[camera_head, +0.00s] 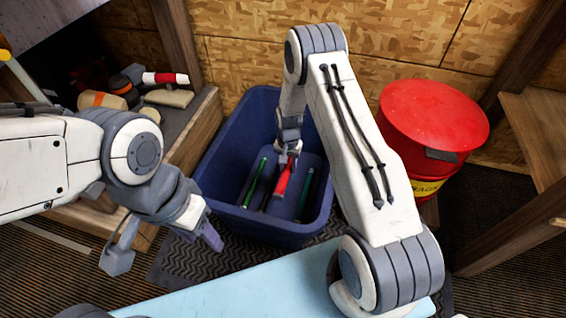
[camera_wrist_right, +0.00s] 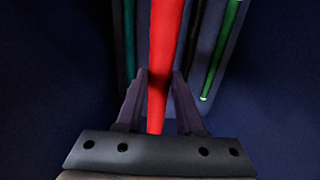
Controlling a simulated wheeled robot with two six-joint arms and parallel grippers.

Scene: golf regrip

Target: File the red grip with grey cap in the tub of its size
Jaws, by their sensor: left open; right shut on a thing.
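The red grip (camera_head: 284,177) hangs from my right gripper (camera_head: 288,155) inside a blue tub (camera_head: 225,222) in the head view. In the right wrist view the red grip (camera_wrist_right: 165,60) runs between the two fingers of my right gripper (camera_wrist_right: 160,90), which is shut on it. A grey end shows at its lower tip in the head view. The gap between the grip and the tub floor cannot be told. My left gripper (camera_head: 165,250) is open and empty, outside the tub to the left.
A green grip (camera_head: 255,182) and a dark green grip (camera_head: 306,192) lie in the tub on either side of the red one. A red drum (camera_head: 432,115) stands right of the tub. A wooden shelf (camera_head: 190,130) with several objects is at left. A pale blue surface (camera_head: 270,290) is in front.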

